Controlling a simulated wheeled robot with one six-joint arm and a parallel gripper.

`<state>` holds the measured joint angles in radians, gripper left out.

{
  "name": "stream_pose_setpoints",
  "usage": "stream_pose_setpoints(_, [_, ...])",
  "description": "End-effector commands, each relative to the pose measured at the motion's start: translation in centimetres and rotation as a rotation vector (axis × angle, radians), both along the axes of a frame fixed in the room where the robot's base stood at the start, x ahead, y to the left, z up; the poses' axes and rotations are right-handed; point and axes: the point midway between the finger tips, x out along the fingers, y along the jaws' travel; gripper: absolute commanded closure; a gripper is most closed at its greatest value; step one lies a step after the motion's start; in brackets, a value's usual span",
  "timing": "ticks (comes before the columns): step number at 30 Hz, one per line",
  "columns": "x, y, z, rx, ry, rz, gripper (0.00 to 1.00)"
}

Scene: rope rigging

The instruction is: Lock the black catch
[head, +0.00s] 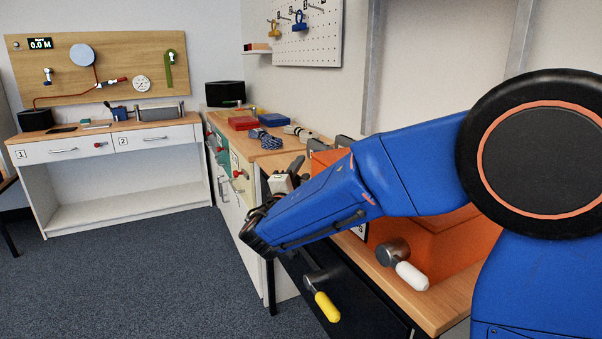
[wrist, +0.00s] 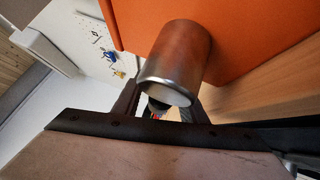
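In the wrist view a grey metal cylinder (wrist: 178,62) stands out from an orange face. A small dark part (wrist: 157,104) shows below its pale end; it may be the black catch's handle, but I cannot be sure. My gripper (wrist: 162,105) has its two dark fingers apart, one at either side of the cylinder's lower end as seen from the wrist. I see no grip on anything. In the head view my gripper (head: 297,166) points toward the orange box (head: 452,240), and my arm hides much of that box. No black catch shows clearly there.
A white-handled catch (head: 403,268) sits on the orange box. A yellow-handled catch (head: 322,298) sits on the black front below. A blue rope coil (head: 264,138) and red case (head: 243,123) lie on the bench behind. Open carpet (head: 130,270) lies left.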

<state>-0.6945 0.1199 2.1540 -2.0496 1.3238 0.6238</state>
Motion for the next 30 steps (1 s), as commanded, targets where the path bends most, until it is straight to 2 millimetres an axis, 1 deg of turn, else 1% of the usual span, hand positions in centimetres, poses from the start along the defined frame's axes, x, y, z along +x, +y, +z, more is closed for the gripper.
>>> stream_pose_setpoints(2, [0.0,0.0,0.0,0.0,0.0,0.0,0.62])
stream_pose_setpoints(3, [0.0,0.0,0.0,0.0,0.0,0.0,0.71])
stream_pose_setpoints(5, [0.0,0.0,0.0,0.0,0.0,0.0,0.86])
stream_pose_setpoints(6, [0.0,0.0,0.0,0.0,0.0,0.0,0.95])
stream_pose_setpoints(7, [0.0,0.0,0.0,0.0,0.0,0.0,1.0])
stream_pose_setpoints(17, [0.0,0.0,0.2,0.011,-0.027,0.0,1.0])
stream_pose_setpoints(23, [-0.2,-0.1,1.1,0.049,-0.12,0.0,1.0])
stream_pose_setpoints(30, [-0.6,-0.2,2.5,0.114,-0.274,-0.001,1.0])
